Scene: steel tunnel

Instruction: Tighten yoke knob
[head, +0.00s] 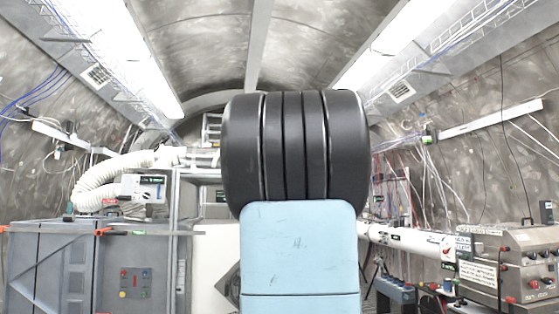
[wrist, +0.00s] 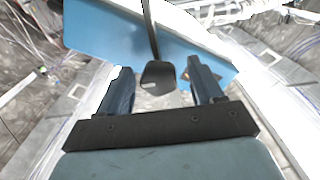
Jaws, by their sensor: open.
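In the wrist view my gripper (wrist: 161,66) is open, with its two dark blue fingers apart. A dark, blocky knob-like piece (wrist: 158,77) at the end of a thin dark rod appears in the gap between the fingers. It may be the yoke knob; I cannot tell its depth or whether a finger touches it. A blue plate (wrist: 105,32) lies behind it, tilted across the view. A small brass-coloured piece (wrist: 187,76) shows beside the right finger. In the head view my own arm blocks the middle, and neither the knob nor my gripper can be made out.
In the head view, a grey cabinet (head: 50,265) and a ribbed white hose (head: 110,175) stand at left. A steel control box (head: 505,262) and a white pipe (head: 400,237) are at right. Loose cables hang along the right tunnel wall.

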